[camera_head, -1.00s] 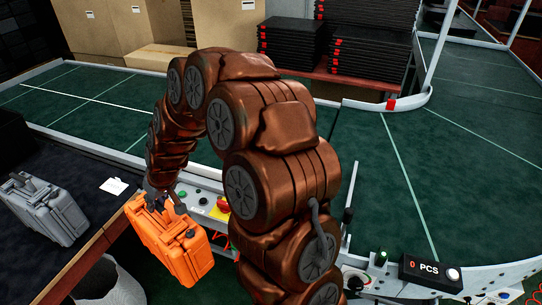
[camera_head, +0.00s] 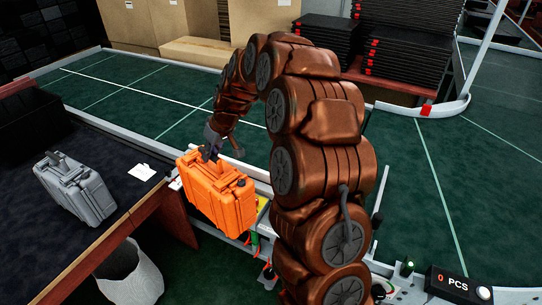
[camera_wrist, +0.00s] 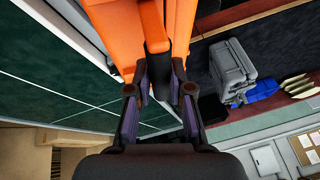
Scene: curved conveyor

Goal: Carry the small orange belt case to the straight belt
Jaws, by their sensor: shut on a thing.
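The orange case (camera_head: 222,197) hangs from my gripper (camera_head: 212,143) in the head view, near the belt's side rail and clear of the dark table. My gripper is shut on the case's handle. In the wrist view the fingers (camera_wrist: 161,82) close around the dark handle, and the orange case (camera_wrist: 118,42) fills the top middle. The straight belt (camera_head: 140,100) is the green surface with white lines at the left and back. The case is in front of its near edge. My arm hides part of the belt.
A grey case (camera_head: 76,188) stands on the dark table (camera_head: 110,160) at left. A white bin (camera_head: 130,275) is below. A counter box (camera_head: 458,285) sits at the lower right. Stacked black trays (camera_head: 405,55) and cardboard boxes (camera_head: 182,22) stand behind. The belt's left stretch is bare.

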